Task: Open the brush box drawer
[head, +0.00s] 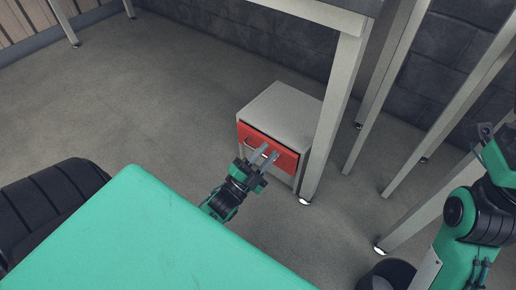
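The brush box is a small grey cabinet (284,104) on the floor, with a red drawer (285,157) in its front. A dark gap shows along the drawer's top edge, so the drawer looks slightly out or its top is recessed. A handle (248,150) is on the red front, partly hidden by my gripper. My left gripper (265,154) is in front of the red drawer at the handle, its two fingers apart with a gap between them. Contact with the handle cannot be told. My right gripper (485,131) is at the right edge, small and partly hidden.
A grey table leg (330,120) stands close to the right of the cabinet. More slanted legs (460,100) stand further right. A dark round bin (388,274) is at the bottom right. The floor (150,100) left of the cabinet is clear.

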